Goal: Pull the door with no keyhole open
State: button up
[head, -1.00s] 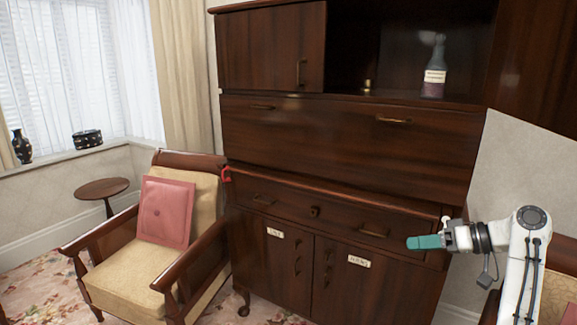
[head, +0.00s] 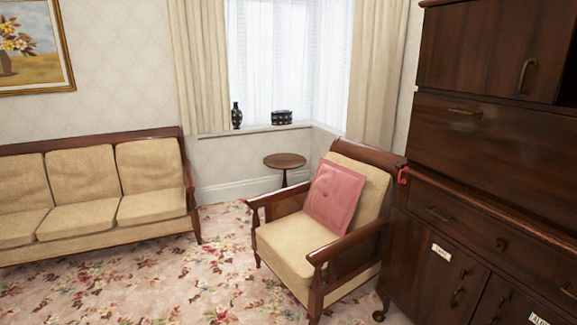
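The dark wooden cabinet (head: 475,155) stands at the right edge of the view, partly cut off. Its upper door (head: 480,45) is shut, with an upright brass handle (head: 525,76) and no keyhole that I can see. Below it are a wide shut panel (head: 500,140) and a shut drawer (head: 470,224). The lower left door (head: 420,262) is shut and bears a white label (head: 441,252). The lower right door (head: 515,305) is cut off by the frame. Whether these lower doors have keyholes is too small to tell. My gripper is out of view.
An armchair (head: 285,245) with a pink cushion (head: 334,196) stands close beside the cabinet's left side. A red object (head: 403,175) is at the cabinet's left edge. A sofa (head: 95,190) and a round side table (head: 285,161) stand farther left. The floral carpet (head: 215,275) is open in front.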

aim_at(521, 49)
jog(key=k+l+z, duration=0.4)
jog(key=k, duration=0.2)
jog(key=k+l+z, duration=0.45)
jog(key=k+j, duration=0.1)
jog(key=j, duration=0.4)
jog(key=j+z, duration=0.15)
jog(key=j, duration=0.3)
jog(key=i+j+z, duration=0.15)
jog(key=j, duration=0.2)
jog(key=i+j+z, duration=0.2)
jog(key=j, duration=0.2)
jog(key=j+z, duration=0.15)
jog(key=j, duration=0.2)
jog(key=i+j+z, duration=0.35)
jog(key=j, duration=0.25)
jog(key=i+j+z, duration=0.15)
jog(key=j, duration=0.2)
jog(key=i+j+z, duration=0.2)
jog(key=j, duration=0.15)
jog(key=i+j+z, duration=0.15)
jog(key=j, duration=0.2)
jog(key=j+z, duration=0.2)
jog(key=j, duration=0.4)
jog(key=k+j+z, duration=0.25)
jog(key=j, duration=0.3)
jog(key=i, duration=0.1)
